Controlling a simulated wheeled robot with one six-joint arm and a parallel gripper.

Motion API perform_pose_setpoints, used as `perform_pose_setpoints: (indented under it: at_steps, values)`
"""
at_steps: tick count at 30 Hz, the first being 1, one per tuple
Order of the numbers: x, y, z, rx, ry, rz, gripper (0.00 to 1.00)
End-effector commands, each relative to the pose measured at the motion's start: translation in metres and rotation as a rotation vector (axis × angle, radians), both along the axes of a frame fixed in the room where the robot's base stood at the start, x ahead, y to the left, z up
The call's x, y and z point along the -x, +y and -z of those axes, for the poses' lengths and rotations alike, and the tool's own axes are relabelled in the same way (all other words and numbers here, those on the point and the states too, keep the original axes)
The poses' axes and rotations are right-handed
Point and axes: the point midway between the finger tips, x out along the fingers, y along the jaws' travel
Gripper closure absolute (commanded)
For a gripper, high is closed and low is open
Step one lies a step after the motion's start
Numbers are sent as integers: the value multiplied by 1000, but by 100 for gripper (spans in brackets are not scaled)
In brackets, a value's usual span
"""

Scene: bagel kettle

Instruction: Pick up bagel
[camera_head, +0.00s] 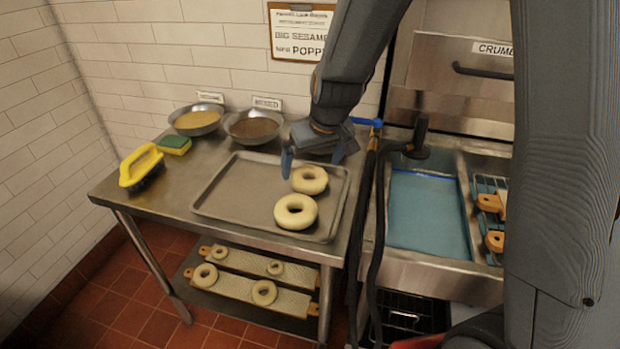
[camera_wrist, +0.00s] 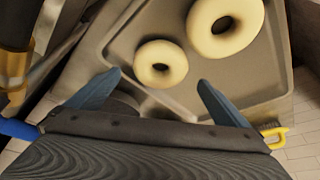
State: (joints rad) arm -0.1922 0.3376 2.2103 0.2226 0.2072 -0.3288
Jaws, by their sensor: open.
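Two pale, unbaked-looking bagels lie on a metal tray (camera_head: 223,193) on the steel table. The far bagel (camera_head: 310,180) is near the tray's back right, and the near bagel (camera_head: 295,212) is just in front of it. My gripper (camera_head: 313,166) is open and empty, close to the far bagel. In the wrist view its two blue fingertips (camera_wrist: 160,80) are spread, with the smaller-looking bagel (camera_wrist: 161,64) just beyond and between them. The other bagel (camera_wrist: 225,28) is farther up and right. Neither bagel is held.
Bowls of yellowish seeds (camera_head: 197,119) and dark seeds (camera_head: 254,129) stand behind the tray. A yellow-handled brush (camera_head: 141,168) and a sponge (camera_head: 174,145) are at left. A water-filled kettle (camera_head: 427,212) is at right. More bagels lie on boards (camera_head: 238,285) below.

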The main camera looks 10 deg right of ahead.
Motion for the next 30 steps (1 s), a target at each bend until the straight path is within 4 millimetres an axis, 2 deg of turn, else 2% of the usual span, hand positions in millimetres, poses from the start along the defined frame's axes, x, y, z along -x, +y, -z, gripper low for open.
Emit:
perform_pose_setpoints:
  at_steps: [9,19,27,30]
  values:
    - [-11,1,38,0,4,6,0]
    - [-14,1,42,1,1,6,0]
    - [-14,1,42,1,1,6,43]
    - [-14,1,42,1,1,6,43]
